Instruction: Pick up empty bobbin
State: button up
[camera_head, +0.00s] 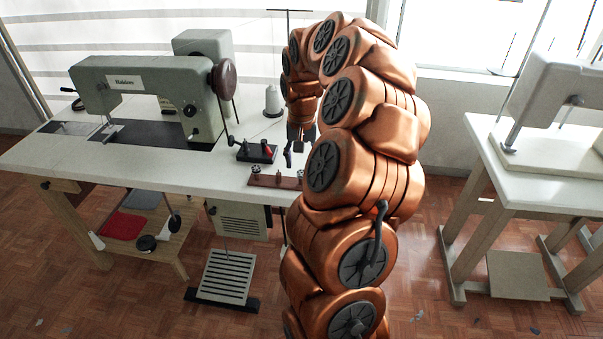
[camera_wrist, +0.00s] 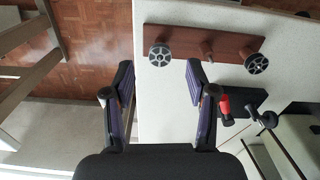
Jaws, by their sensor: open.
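My gripper (camera_wrist: 161,92) is open and empty over the front edge of the white table (camera_wrist: 158,122). In the wrist view two grey spoked bobbins sit on a brown wooden rack (camera_wrist: 183,42). The left bobbin (camera_wrist: 160,54) lies ahead of the gap between my fingers, apart from them. The right bobbin (camera_wrist: 256,63) is to the right of both fingers. I see no thread on either. A bare peg (camera_wrist: 208,48) stands between them. In the head view the rack (camera_head: 270,181) lies near the table's front edge, and my gripper (camera_head: 301,141) is partly hidden by my arm.
A black block (camera_head: 257,153) with a red part stands behind the rack; in the wrist view it is close to my right finger. A sewing machine (camera_head: 150,90) and a white thread cone (camera_head: 273,100) stand on the table. Another machine table (camera_head: 540,180) is at right.

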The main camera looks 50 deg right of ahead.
aim_at(302, 172)
jog(key=shift+f, duration=1.55)
jog(key=shift+c, duration=0.3)
jog(key=c, duration=0.7)
